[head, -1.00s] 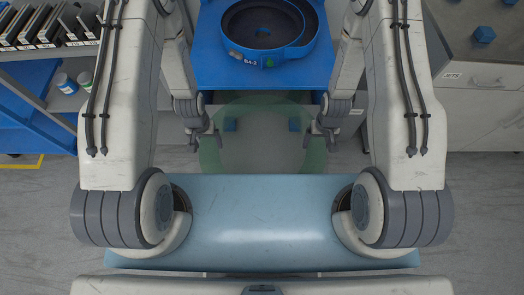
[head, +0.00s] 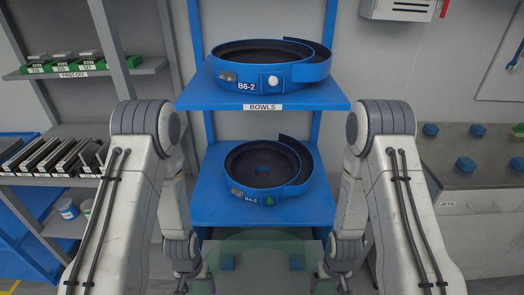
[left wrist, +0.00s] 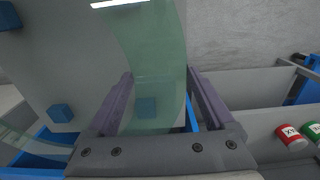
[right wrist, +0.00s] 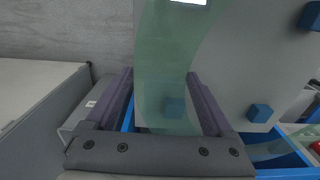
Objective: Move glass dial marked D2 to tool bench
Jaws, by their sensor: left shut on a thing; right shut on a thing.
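The glass dial (head: 262,241) is a large flat piece with a translucent green rim band, low in the middle of the head view and cut off by its bottom edge. Blue blocks (head: 228,263) show at its left and right sides. My left gripper (head: 200,280) is shut on its left side and my right gripper (head: 326,280) on its right side. In the left wrist view the green band (left wrist: 150,50) passes between the fingers, and likewise in the right wrist view (right wrist: 168,60). No D2 mark is readable.
A blue rack labelled BOWLS (head: 210,205) stands ahead, with bowl B6-2 (head: 215,75) above bowl B4-2 (head: 232,185). A grey counter (head: 450,178) with blue blocks is at right. Grey shelving (head: 130,70) with black parts and jars (head: 67,208) is at left.

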